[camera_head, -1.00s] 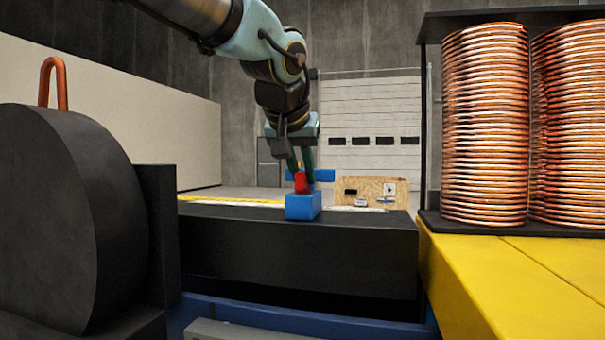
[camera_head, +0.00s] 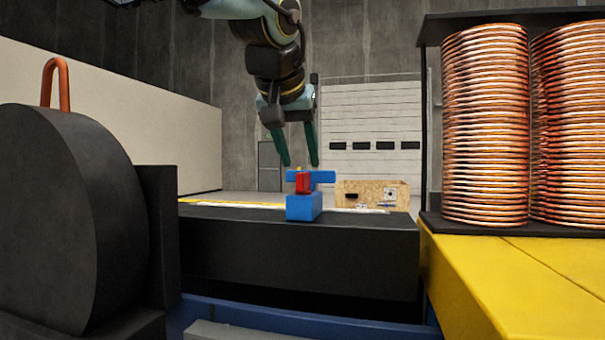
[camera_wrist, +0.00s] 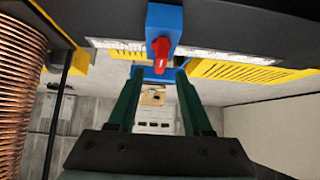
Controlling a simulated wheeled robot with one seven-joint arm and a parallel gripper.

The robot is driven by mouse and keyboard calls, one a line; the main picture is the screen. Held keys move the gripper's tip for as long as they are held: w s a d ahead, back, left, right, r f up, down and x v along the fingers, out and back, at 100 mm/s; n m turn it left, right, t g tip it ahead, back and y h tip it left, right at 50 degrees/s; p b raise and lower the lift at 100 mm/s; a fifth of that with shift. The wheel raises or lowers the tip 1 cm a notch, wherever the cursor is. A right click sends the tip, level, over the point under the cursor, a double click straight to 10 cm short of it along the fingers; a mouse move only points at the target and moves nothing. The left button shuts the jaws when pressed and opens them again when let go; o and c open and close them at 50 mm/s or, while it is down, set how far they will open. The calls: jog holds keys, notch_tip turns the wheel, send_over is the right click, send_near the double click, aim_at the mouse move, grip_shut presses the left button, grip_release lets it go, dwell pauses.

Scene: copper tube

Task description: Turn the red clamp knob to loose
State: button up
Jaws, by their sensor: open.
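The red clamp knob (camera_head: 303,182) sits on the blue clamp block (camera_head: 303,207) on top of the black bench. The knob also shows in the wrist view (camera_wrist: 161,52), where it looks elongated and slightly tilted on the blue block (camera_wrist: 164,20). My gripper (camera_head: 301,165) is open and empty, its two green fingers apart, just above the knob in the head view. In the wrist view the fingers (camera_wrist: 156,74) point toward the clamp, with the knob between and beyond their tips. Nothing touches the knob that I can see.
The black bench (camera_head: 300,260) spans the middle. Copper coils (camera_head: 485,125) stand on a rack at right above a yellow surface (camera_head: 540,275). A large black disc (camera_head: 50,220) stands at left. A wooden box (camera_head: 371,194) is behind. The air around the clamp is free.

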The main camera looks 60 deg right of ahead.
jog(key=v, duration=0.5)
jog(key=shift+s+a+r+b, duration=0.1)
jog(key=shift+a+r+b, duration=0.15)
jog(key=shift+r+b, duration=0.05)
